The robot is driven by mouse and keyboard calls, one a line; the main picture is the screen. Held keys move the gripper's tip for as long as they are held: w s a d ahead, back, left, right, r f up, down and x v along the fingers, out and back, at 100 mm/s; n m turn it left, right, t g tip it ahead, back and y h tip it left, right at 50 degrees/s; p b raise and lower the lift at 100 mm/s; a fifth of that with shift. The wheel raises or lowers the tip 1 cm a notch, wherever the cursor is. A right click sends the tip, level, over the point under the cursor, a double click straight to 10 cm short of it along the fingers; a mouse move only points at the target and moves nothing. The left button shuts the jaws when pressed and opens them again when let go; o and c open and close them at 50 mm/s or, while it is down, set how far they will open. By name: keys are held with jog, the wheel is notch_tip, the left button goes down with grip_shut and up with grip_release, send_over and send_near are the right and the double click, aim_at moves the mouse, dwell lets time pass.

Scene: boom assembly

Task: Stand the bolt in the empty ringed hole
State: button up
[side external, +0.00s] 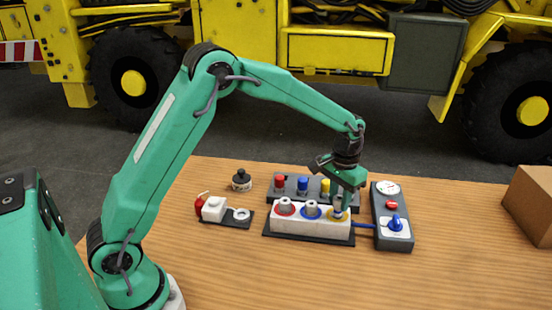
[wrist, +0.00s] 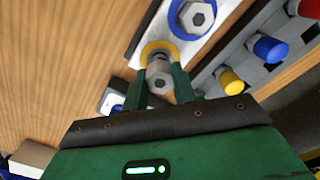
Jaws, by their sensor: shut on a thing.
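My gripper (side external: 343,199) points down over the right end of the white block (side external: 300,224). It is shut on a grey hex-headed bolt (wrist: 160,78), which shows between its two fingers in the wrist view. The bolt is upright at the yellow-ringed hole (side external: 340,217), with the yellow ring (wrist: 147,50) showing around it. I cannot tell how deep the bolt sits, as its lower end is hidden. Grey bolts stand in the red-ringed hole (side external: 285,209) and the blue-ringed hole (side external: 312,211).
Behind the block, a dark rack holds red (side external: 280,183), blue (side external: 303,184) and yellow (side external: 326,186) capped parts. A grey control box (side external: 392,224) with gauge and blue knob stands close right. A small tray (side external: 228,219) lies left. The front tabletop is clear.

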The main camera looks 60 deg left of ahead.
jog(key=shift+f, duration=0.95)
jog(key=o, duration=1)
jog(key=shift+r, duration=0.1)
jog(key=shift+r, duration=3.4)
jog(key=shift+s+r, duration=0.1)
